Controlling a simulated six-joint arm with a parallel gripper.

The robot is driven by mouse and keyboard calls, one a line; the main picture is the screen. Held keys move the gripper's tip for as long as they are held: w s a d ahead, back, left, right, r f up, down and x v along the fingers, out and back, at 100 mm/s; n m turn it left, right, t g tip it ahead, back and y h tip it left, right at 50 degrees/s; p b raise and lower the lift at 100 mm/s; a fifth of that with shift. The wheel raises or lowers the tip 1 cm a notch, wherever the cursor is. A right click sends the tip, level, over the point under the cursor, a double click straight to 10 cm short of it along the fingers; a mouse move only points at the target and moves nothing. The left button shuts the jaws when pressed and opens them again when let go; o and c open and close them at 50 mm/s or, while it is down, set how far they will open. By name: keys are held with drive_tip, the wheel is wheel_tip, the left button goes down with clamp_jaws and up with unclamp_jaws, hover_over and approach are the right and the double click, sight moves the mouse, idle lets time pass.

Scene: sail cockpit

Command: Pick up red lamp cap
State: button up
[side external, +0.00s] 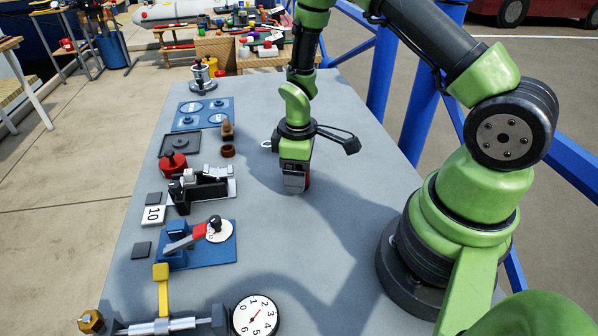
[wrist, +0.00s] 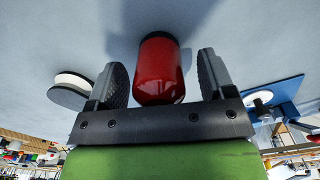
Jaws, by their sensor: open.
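The red lamp cap (wrist: 160,72) is a glossy red, rounded cylinder with a dark end, seen in the middle of the wrist view. My gripper (wrist: 162,58) is open, with one dark finger on each side of the cap and a visible gap on both sides. In the side view my gripper (side external: 295,188) points down low over the grey table. Only a sliver of red (side external: 308,176) shows there behind the fingers; most of the cap is hidden.
To the left stand a blue plate with a red-handled lever (side external: 193,238), a black clamp fixture (side external: 196,190), a red knob (side external: 173,163) and a small brown cup (side external: 228,151). A round gauge (side external: 255,315) sits at the front. The table's middle (side external: 290,245) is clear.

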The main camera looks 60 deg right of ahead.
drive_tip(key=shift+f, duration=0.4)
drive_tip(key=shift+c, duration=0.4)
drive_tip(key=c, duration=0.9)
